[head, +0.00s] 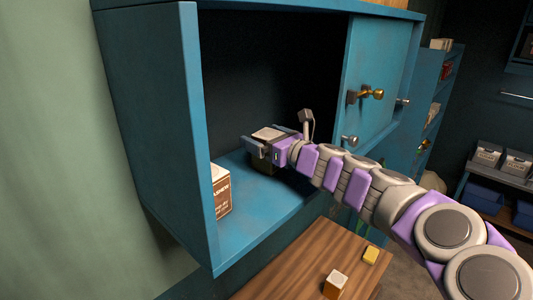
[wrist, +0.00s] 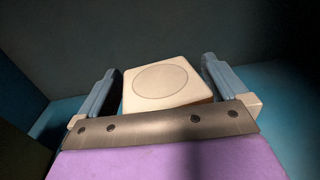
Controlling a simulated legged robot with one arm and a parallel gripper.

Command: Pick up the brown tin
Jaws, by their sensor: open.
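A square-topped tin (wrist: 168,82) with a pale lid and a round ring on it stands between my gripper's fingers in the wrist view. In the head view the same tin (head: 267,134) shows its pale top, and its shaded lower body looks dark, so its colour is hard to tell. My gripper (wrist: 160,68) is open, with one blue-grey finger on each side of the tin. A gap shows at the left finger; contact at the right is unclear. A brown box-shaped container (head: 222,192) with a white top and lettering stands left of my gripper, partly hidden by the cabinet's side wall.
The blue cabinet (head: 160,110) encloses the shelf, with its side wall at left and a door (head: 378,75) with knobs at right. The shelf floor (head: 250,215) is bare in front.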

